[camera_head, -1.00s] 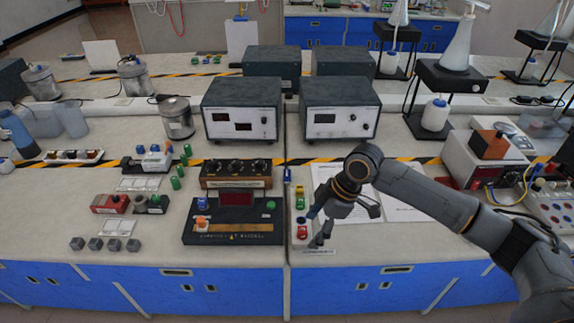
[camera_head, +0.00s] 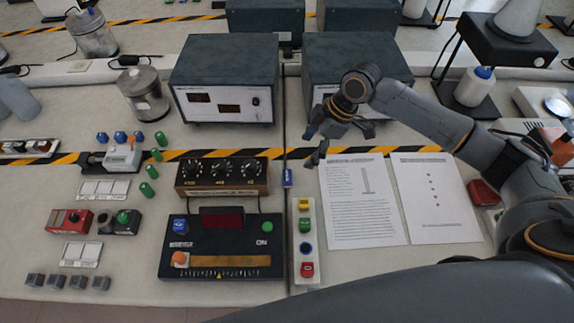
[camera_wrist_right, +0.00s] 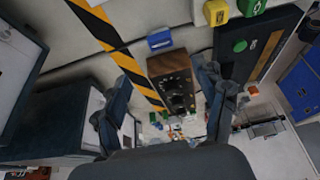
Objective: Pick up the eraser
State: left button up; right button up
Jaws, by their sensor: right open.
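The eraser appears to be the small blue block with a pale label (camera_head: 287,177), lying on the bench between the black-knobbed box and the printed sheets. In the right wrist view a blue block (camera_wrist_right: 160,40) lies ahead, near the striped tape. My right gripper (camera_head: 313,148) is open, above and slightly right of the blue block, and apart from it. Its two fingers show spread in the right wrist view (camera_wrist_right: 163,100), with nothing held between them. My left gripper is not in view.
The knobbed box (camera_head: 221,177) stands close left of the blue block. A button strip (camera_head: 293,240) lies in front of it, and paper sheets (camera_head: 361,205) lie to the right. Grey instruments (camera_head: 225,85) stand behind the striped tape.

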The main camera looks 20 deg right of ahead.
jog(key=p, duration=0.1)
send_over(288, 175)
jog(key=s+d, duration=0.1)
jog(key=d, duration=0.1)
jog(key=f, duration=0.6)
jog(key=shift+d+f, duration=0.2)
jog(key=shift+a+f+p, duration=0.2)
jog(key=shift+f+p, duration=0.1)
jog(key=shift+f, duration=0.2)
jog(key=p+x, duration=0.1)
jog(key=x, duration=0.2)
jog(key=shift+w+a+f, duration=0.1)
jog(key=shift+w+f, duration=0.1)
jog(key=shift+a+f, duration=0.2)
jog(key=shift+f, duration=0.3)
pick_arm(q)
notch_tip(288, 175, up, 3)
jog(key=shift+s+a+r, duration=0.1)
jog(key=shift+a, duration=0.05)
pick_arm(e)
jog(key=c, duration=1.2)
jog(key=shift+c, duration=0.2)
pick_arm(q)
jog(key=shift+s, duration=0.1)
